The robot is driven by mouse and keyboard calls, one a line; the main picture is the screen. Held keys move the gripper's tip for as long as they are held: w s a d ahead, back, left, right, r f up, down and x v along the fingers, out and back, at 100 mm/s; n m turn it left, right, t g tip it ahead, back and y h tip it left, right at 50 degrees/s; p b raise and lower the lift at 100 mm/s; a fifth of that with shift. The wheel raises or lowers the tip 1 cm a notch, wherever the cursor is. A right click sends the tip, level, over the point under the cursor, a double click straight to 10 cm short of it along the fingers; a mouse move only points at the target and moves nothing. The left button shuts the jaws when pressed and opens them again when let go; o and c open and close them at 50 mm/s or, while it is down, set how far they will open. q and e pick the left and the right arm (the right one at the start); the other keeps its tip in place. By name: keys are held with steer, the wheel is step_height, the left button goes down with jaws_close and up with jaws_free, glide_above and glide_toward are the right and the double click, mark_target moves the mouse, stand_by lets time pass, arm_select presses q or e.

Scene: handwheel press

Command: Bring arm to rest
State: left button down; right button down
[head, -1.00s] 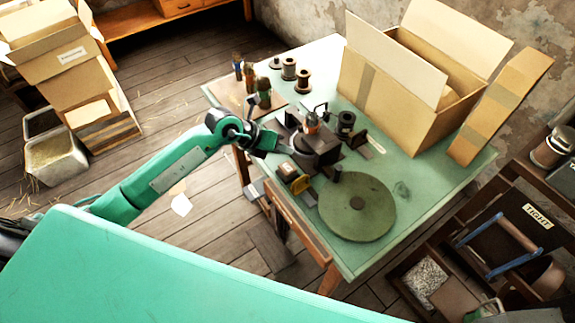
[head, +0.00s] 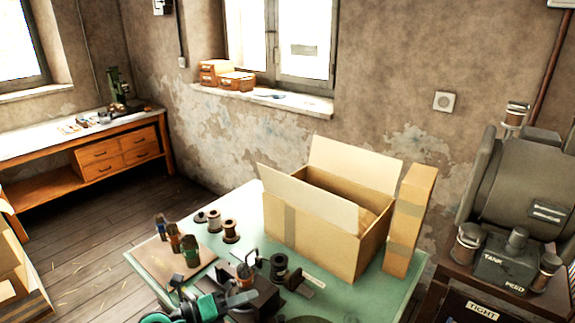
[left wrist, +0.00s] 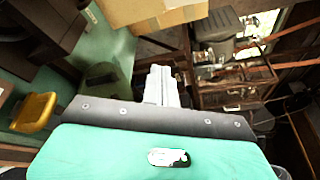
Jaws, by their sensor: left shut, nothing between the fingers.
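My left arm, green with black joints, comes in at the bottom edge of the head view, mostly cut off. My left gripper (head: 238,298) is shut and empty, low in the picture beside the dark press block (head: 262,303) on the green table (head: 410,288). Whether it touches the block cannot be told. In the left wrist view its pale closed fingers (left wrist: 162,85) point away from the camera with nothing between them. My right gripper is in no view.
On the table stand an open cardboard box (head: 318,233), a tall narrow carton (head: 409,220), several spools (head: 231,231) and a board with bottles (head: 150,262). A grey machine (head: 520,190) stands at the right. A wooden bench (head: 120,150) is at the back left.

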arm_select(q)
steer(key=a+r+n+t+y, duration=0.75)
steer(key=n+t, duration=0.45)
steer(key=n, duration=0.6)
steer(key=s+a+f+n+g+y, duration=0.8)
steer(key=s+a+f+n+y, duration=0.15)
steer(key=f+n, duration=0.35)
steer(key=s+d+f+n+g+h, duration=0.1)
steer(key=s+d+f+g+h, duration=0.1)
steer(key=s+f+g, duration=0.45)
steer(key=s+d+f+n+g+h, duration=0.1)
steer(key=s+d+f+g, duration=0.15)
steer(key=s, duration=0.75)
step_height(320, 180, down, 29)
steer(key=g, duration=0.1)
steer(key=s+a+f+g, duration=0.1)
steer(key=s+a+f, duration=0.1)
steer(key=s+f, duration=0.8)
steer(key=s+a+f, duration=0.2)
steer(key=s+f, duration=0.8)
steer(key=f, duration=0.1)
steer(key=shift+f+g, duration=0.3)
steer(key=shift+g, duration=0.1)
